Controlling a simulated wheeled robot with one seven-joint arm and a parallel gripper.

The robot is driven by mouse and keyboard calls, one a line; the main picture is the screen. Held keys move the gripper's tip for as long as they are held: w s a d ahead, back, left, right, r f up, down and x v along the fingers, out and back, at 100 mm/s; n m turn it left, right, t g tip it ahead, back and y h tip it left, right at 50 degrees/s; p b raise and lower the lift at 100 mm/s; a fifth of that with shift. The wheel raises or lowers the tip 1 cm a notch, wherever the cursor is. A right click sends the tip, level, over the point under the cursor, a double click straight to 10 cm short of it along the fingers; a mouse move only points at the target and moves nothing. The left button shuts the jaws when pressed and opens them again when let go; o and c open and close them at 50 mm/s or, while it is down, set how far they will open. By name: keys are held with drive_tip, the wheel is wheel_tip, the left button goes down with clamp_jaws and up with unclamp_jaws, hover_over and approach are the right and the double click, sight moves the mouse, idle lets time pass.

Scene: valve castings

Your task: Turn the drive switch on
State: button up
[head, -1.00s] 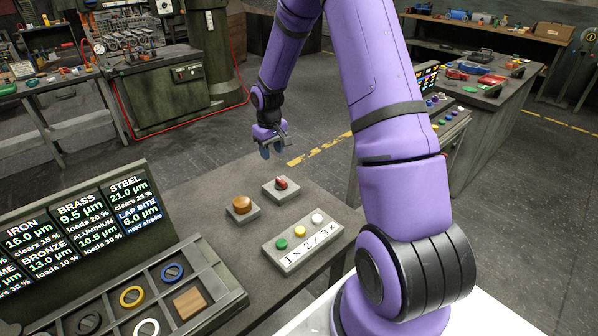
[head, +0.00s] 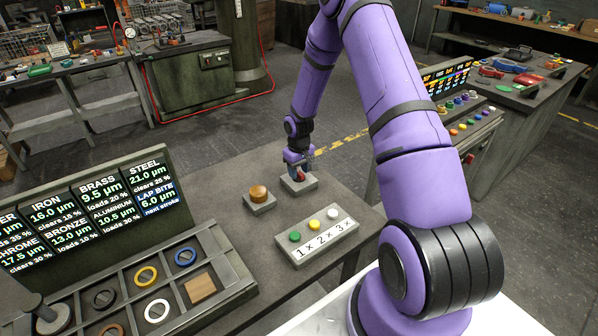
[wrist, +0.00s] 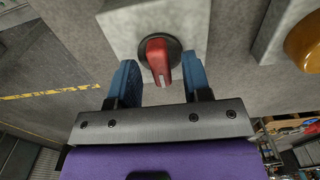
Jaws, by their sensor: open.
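The drive switch is a red rotary knob (wrist: 160,58) on a black round base, set on a grey block (wrist: 118,30). In the head view the block (head: 300,186) stands near the far edge of the bench, and the knob is mostly hidden by my gripper. My gripper (wrist: 160,85) is open, with one blue finger on each side of the knob in the wrist view. Gaps show between the fingers and the knob. The knob's white mark points toward the gripper palm.
An amber dome button (head: 258,192) sits left of the switch. A block with green, yellow and white buttons (head: 316,240) is nearer. A ring tray (head: 228,262) and a display panel (head: 92,210) stand at the left.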

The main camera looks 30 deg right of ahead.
drive_tip(key=shift+f, duration=0.35)
clamp_jaws()
